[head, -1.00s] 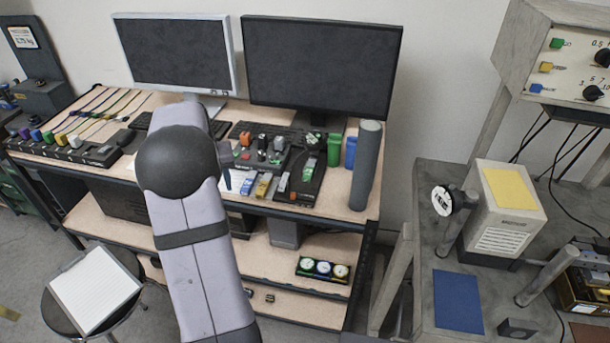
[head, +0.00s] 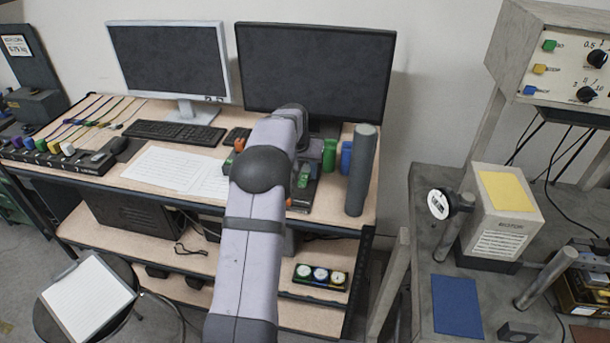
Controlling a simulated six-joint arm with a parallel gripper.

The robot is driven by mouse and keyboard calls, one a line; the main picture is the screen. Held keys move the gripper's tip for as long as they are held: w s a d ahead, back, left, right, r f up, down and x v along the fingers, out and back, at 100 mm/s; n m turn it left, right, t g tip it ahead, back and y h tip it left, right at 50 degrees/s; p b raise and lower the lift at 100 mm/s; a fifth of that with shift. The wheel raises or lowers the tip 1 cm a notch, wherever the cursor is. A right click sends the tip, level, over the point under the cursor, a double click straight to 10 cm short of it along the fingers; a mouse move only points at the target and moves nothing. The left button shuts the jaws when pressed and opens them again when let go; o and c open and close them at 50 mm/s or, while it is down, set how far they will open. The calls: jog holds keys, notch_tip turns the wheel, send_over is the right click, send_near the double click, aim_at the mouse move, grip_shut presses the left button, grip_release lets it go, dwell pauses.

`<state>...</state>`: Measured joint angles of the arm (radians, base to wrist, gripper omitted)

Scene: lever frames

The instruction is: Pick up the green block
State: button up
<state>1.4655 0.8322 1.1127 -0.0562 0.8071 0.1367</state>
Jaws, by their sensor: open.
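A green upright block (head: 329,154) stands near the right end of the wooden desk, in front of the large dark monitor. A blue upright piece (head: 346,157) is just to its right. A smaller green piece (head: 304,176) shows lower down, on the dark panel. My gripper (head: 313,158) is at the end of my arm, just left of the green block in the picture. It is open and largely hidden by my arm and wrist; its fingertips are not clear. I cannot tell whether it touches anything.
A tall grey cylinder (head: 361,170) stands at the desk's right end, close to the blue piece. The large monitor (head: 315,75) is behind. My arm covers much of the dark panel (head: 302,198). Papers (head: 172,168) and a keyboard (head: 175,132) lie to the left.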

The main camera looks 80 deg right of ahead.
aim_at(303, 181)
jog(key=shift+w+p+x, duration=0.15)
jog(key=shift+p+x, duration=0.55)
jog(key=shift+x, duration=0.15)
jog(key=shift+w+p+x, duration=0.15)
jog(key=shift+p+x, duration=0.5)
jog(key=shift+x, duration=1.1)
jog(key=shift+c, duration=0.4)
grip_shut()
jog(key=shift+r, duration=0.3)
